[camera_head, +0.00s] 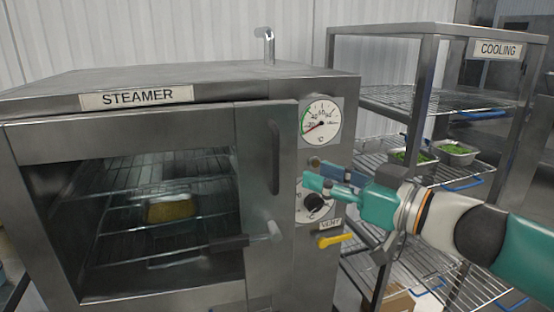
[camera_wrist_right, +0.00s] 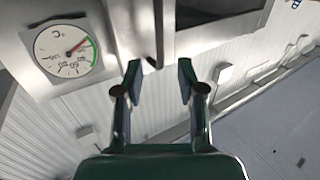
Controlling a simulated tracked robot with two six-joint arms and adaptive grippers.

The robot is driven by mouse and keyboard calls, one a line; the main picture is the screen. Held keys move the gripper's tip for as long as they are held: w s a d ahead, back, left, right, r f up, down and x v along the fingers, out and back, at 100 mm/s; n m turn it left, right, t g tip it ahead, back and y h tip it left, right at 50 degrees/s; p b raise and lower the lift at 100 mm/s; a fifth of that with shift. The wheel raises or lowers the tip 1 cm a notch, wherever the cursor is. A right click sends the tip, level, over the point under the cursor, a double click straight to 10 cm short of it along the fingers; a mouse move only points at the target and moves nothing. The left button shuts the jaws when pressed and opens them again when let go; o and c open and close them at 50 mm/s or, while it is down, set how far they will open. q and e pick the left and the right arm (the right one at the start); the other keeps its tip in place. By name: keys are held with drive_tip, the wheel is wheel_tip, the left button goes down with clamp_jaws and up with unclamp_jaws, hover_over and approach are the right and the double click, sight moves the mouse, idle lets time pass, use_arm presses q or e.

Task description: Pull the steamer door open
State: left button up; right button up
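The steamer (camera_head: 180,78) is a steel cabinet, and its door (camera_head: 262,120) appears shut across the front. Wire racks and a pan of yellowish food (camera_head: 170,209) show through the door's window. A dark upright handle (camera_head: 274,157) is on the door's right part. My right gripper (camera_head: 312,172) is just right of the handle, in front of the dial panel, and does not appear to touch the handle. In the right wrist view its fingers (camera_wrist_right: 159,75) are apart, with a dark bar end (camera_wrist_right: 157,62) showing between and beyond the tips. My left gripper is not in view.
The cooling rack (camera_head: 427,75) stands at the right with small trays.

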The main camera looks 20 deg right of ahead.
hover_over(276, 197)
drive_tip(key=shift+w+d+b, duration=0.1)
drive_tip(key=shift+w+b, duration=0.3)
drive_tip(key=shift+b, duration=0.05)
clamp_jaws()
